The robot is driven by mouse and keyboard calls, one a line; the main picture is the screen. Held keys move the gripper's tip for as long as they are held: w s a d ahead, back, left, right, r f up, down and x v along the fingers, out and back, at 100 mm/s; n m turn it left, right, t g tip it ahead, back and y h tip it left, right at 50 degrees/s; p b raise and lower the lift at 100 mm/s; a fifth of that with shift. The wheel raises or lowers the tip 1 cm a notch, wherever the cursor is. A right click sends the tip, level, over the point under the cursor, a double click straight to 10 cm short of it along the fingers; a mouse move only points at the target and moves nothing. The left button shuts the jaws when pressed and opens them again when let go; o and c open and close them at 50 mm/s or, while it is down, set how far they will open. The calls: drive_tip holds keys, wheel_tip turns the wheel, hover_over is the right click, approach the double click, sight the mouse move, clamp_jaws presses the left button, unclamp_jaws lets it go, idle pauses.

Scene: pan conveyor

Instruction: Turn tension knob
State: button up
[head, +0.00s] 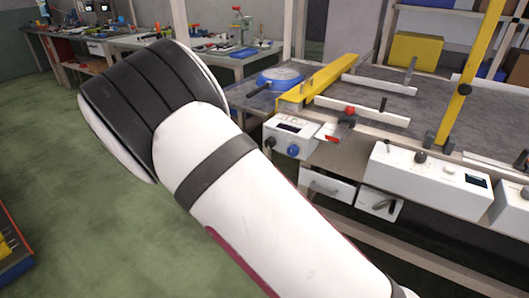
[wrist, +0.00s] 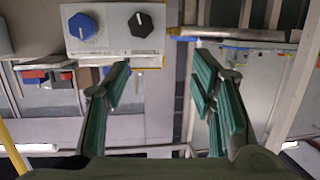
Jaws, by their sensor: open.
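A white control box (head: 291,134) with a small dark display is fixed at the near left corner of the conveyor. Its front carries a blue knob (head: 294,151) and a dark knob (head: 270,142). In the wrist view the blue knob (wrist: 84,26) with a dial scale and the black knob (wrist: 140,24) with a white pointer line show at the top. I cannot read which is the tension knob. My gripper (wrist: 162,72) is open and empty, its green-padded fingers apart from both knobs and lower in the picture. My arm hides the gripper in the head view.
The conveyor (head: 365,80) holds a yellow guide bar (head: 318,82), white rails and a blue pan (head: 279,78). A red-topped lever (head: 346,118) stands right of the control box. A second white control box (head: 430,180) and a yellow post (head: 470,70) are farther right. Green floor lies open at left.

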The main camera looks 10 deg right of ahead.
sight(270, 142)
wheel_tip(270, 142, down, 5)
drive_tip(key=s+h+b, duration=0.2)
drive_tip(key=s+h, duration=0.1)
drive_tip(key=b+x, duration=0.2)
drive_tip(key=x, duration=1.1)
drive_tip(key=shift+w+a+r+t, duration=0.25)
drive_tip(key=shift+w+r+t, duration=0.05)
drive_tip(key=shift+w+r, duration=0.1)
drive_tip(key=shift+b, duration=0.3)
drive_tip(key=c, duration=1.1)
